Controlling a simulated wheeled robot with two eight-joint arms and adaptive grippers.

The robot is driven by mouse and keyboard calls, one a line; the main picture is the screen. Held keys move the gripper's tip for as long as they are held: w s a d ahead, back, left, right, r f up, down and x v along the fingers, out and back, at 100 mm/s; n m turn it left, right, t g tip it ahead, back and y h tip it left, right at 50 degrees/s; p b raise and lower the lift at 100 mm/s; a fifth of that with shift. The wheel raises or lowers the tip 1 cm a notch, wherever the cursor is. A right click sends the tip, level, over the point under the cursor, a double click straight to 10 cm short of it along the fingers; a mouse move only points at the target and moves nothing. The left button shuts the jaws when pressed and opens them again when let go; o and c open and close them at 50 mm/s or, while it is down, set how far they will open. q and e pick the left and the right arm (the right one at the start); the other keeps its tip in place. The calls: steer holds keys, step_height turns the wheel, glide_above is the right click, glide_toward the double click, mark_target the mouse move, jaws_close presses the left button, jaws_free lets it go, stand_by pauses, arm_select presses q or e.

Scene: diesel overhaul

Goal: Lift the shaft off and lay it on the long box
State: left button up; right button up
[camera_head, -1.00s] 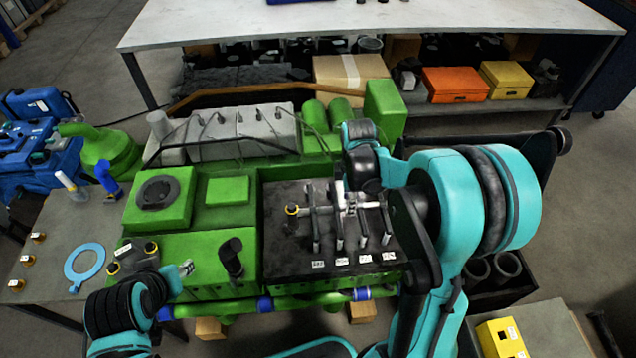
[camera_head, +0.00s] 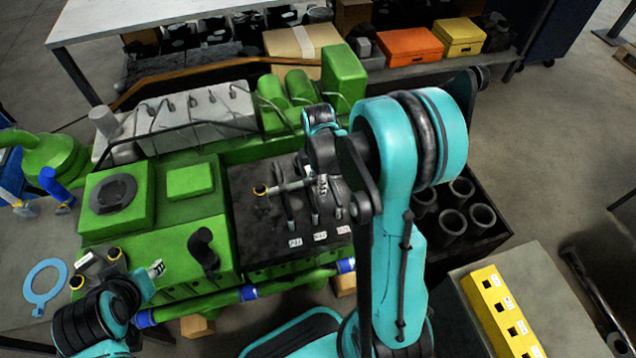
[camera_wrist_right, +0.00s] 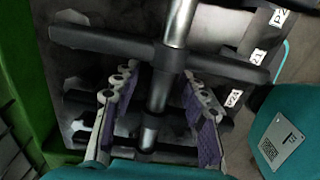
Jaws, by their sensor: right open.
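The shaft (camera_head: 290,186) is a grey metal rod with a yellow-ringed end, lying across black levers on the dark deck of the green engine (camera_head: 160,250). In the right wrist view the shaft (camera_wrist_right: 178,28) runs between the two pale, purple-padded fingers of my right gripper (camera_wrist_right: 158,108), which is open around it with gaps on both sides. In the head view my right gripper (camera_head: 322,185) is over the shaft, its far end hidden by the arm. My left gripper (camera_head: 156,268) is over the engine's front left; its jaws are too small to judge. A long yellow box (camera_head: 492,292) lies at lower right.
A dark crate with grey cylinders (camera_head: 453,222) stands right of the engine. The yellow box is on a grey table (camera_head: 560,300). A blue ring (camera_head: 45,283) lies on the left table. A long bench (camera_head: 150,15) with boxes beneath is behind the engine.

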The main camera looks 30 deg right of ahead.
jaws_close()
steer(key=shift+r, duration=0.1)
steer(key=shift+r, duration=0.1)
steer(key=shift+r+p, duration=0.45)
steer(key=shift+r, duration=0.2)
step_height(320, 180, up, 3)
steer(key=shift+f+p, duration=0.15)
steer(key=shift+p, duration=0.55)
steer(key=s+d+r+p, duration=0.5)
steer(key=s+d+r, duration=0.3)
steer(key=r, duration=0.1)
steer(key=shift+s+p, duration=0.25)
steer(key=shift+p, duration=0.15)
